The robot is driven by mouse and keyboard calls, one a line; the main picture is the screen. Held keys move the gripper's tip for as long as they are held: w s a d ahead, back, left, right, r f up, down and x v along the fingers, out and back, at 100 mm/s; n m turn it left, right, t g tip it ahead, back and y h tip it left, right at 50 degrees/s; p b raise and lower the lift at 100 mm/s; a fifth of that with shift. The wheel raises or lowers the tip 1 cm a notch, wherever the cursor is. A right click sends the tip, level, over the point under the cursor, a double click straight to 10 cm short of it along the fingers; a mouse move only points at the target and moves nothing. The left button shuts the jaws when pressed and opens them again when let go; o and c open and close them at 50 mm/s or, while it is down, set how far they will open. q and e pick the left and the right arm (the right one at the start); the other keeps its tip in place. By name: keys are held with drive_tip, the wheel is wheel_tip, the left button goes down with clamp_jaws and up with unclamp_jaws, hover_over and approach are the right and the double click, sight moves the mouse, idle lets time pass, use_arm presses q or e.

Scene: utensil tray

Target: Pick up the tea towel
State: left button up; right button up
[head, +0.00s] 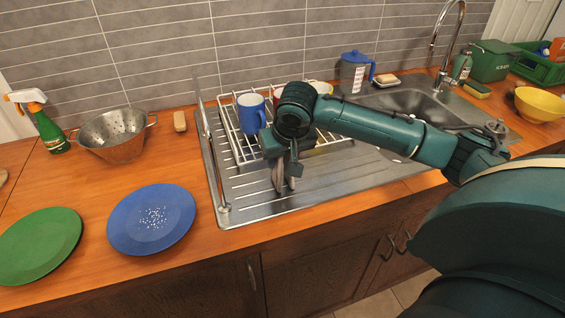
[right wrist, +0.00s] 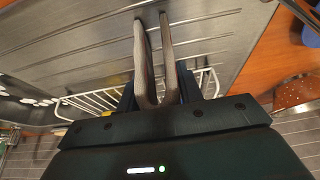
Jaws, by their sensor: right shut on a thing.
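My right gripper (head: 290,168) is over the ribbed part of the steel sink unit, in front of the dish rack. In the right wrist view its dark fingers (right wrist: 157,92) are close together with a narrow grey-beige thing between them. This looks like the tea towel (right wrist: 144,60), seen nearly edge-on as two thin hanging folds. In the head view a small grey part of the towel (head: 279,178) shows below the gripper, over the drainer. Most of the towel is hidden or edge-on. My left gripper is not in view.
The white dish rack (head: 238,150) with a blue mug (head: 250,112) stands behind the gripper. An upright metal rail (head: 213,165) borders the drainer's left side. A blue plate (head: 152,240), a green plate (head: 40,245) and a colander (head: 112,140) lie further left. The drainer's front is clear.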

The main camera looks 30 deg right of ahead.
drive_tip(key=c, duration=0.3)
wheel_tip(320, 180, up, 10)
drive_tip(key=shift+r, duration=0.1)
drive_tip(key=shift+c, duration=0.2)
idle(0.9)
